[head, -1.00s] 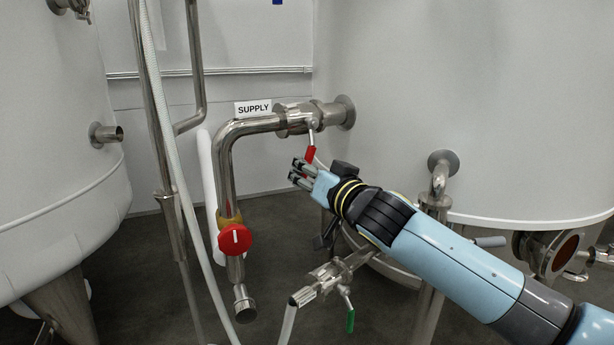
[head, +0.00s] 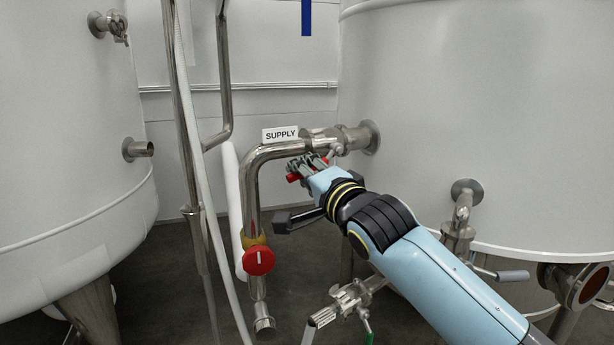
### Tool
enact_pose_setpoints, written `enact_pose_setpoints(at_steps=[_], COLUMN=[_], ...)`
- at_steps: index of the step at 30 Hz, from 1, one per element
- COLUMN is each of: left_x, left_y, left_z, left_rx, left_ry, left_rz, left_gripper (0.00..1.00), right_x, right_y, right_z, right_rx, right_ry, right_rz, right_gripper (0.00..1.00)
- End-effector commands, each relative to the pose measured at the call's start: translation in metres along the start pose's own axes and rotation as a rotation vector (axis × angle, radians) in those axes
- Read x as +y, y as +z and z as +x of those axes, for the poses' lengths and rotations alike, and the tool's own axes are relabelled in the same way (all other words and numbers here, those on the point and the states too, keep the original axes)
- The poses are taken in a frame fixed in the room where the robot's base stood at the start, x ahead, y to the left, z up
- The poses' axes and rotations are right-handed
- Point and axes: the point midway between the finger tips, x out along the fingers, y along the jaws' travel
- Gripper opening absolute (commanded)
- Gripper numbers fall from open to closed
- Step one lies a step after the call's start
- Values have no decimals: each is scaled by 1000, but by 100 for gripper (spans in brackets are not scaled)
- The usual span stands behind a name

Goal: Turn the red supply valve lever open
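The supply valve (head: 340,139) is a metal valve in the pipe below the white SUPPLY label (head: 281,134), beside the right tank. Red parts of its lever (head: 293,178) show at the left of my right gripper and just beyond its fingers, so the lever now slants down to the left from the valve. My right gripper (head: 307,164) is at the lever, its fingers overlapping it. The fingers hide the middle of the lever, and I cannot tell whether they are closed around it. My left gripper is not in view.
A round red knob (head: 258,261) sits on the vertical pipe below. A lower valve (head: 345,300) with a green lever (head: 367,340) is near the bottom edge. White tanks stand left (head: 70,130) and right (head: 480,110). A pale hose (head: 197,160) hangs at left.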

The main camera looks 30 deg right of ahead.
Motion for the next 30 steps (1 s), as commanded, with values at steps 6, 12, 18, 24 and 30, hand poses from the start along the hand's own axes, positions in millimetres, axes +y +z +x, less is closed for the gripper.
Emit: enact_pose_setpoints(at_steps=[6, 12, 18, 24, 30], left_x=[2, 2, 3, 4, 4], left_y=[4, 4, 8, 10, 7], left_z=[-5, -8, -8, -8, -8], left_rx=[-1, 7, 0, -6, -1], left_ry=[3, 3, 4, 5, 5], left_rz=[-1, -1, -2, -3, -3], left_gripper=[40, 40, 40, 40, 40], right_x=[-9, -16, -19, -19, -19], right_y=[0, -1, -2, -2, -2], right_z=[-2, -1, -1, -1, -1], right_rx=[2, 4, 5, 5, 5], right_ry=[11, 11, 11, 11, 12], right_rz=[155, 242, 285, 295, 293], right_gripper=[0, 0, 0, 0, 0])
